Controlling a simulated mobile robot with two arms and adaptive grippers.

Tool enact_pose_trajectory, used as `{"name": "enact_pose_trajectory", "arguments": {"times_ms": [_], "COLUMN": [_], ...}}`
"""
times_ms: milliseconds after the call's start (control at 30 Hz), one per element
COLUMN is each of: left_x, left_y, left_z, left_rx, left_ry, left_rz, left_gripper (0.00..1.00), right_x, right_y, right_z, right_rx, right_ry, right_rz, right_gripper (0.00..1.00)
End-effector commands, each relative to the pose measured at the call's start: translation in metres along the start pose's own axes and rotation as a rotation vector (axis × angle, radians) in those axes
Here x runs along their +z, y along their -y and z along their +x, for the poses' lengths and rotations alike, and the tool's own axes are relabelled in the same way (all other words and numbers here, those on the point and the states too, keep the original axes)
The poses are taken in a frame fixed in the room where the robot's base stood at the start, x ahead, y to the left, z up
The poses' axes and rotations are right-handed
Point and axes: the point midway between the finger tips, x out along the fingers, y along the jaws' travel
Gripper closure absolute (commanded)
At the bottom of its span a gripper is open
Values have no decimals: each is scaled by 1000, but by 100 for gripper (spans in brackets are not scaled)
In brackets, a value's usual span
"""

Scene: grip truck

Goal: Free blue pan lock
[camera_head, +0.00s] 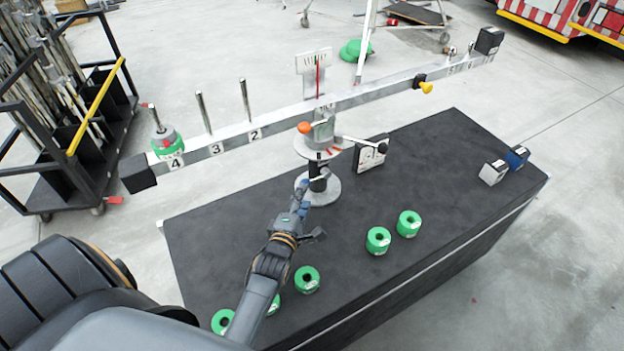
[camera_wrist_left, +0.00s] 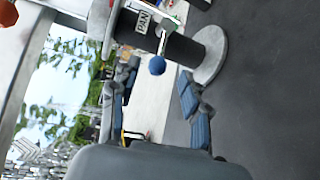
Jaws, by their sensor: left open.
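The blue pan lock shows in the left wrist view as a small round blue knob (camera_wrist_left: 156,65) beside the dark post (camera_wrist_left: 180,50), below a label reading PAN (camera_wrist_left: 143,22). In the head view I cannot make the blue knob out. The balance scale (camera_head: 318,128) stands on the black table with its round base (camera_head: 325,190). My left gripper (camera_head: 312,208) is open and empty, close in front of the base. In the left wrist view the knob lies between and just beyond its blue-padded fingertips (camera_wrist_left: 157,78), apart from both. My right gripper is not in view.
The long beam (camera_head: 350,98) tilts above the table, with a green weight (camera_head: 167,143) at its left end. Several green weights (camera_head: 307,279) lie on the black table (camera_head: 450,180). A black-knobbed lever (camera_head: 382,147) juts right of the post. Small blocks (camera_head: 493,172) sit at the right.

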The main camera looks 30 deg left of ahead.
Motion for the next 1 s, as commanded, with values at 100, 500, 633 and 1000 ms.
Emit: {"name": "enact_pose_trajectory", "arguments": {"times_ms": [100, 500, 633, 1000], "left_x": [0, 0, 0, 0], "left_y": [-1, 0, 0, 0], "left_z": [28, 81, 83, 83], "left_rx": [2, -1, -2, -1], "left_ry": [0, 0, -1, 0], "left_rz": [1, 2, 2, 3], "left_gripper": [54, 54, 54, 88], "right_x": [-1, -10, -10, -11], "right_y": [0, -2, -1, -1], "right_z": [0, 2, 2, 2], "right_rx": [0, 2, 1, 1], "right_ry": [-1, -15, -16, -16], "right_rz": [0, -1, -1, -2], "right_gripper": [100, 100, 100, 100]}}
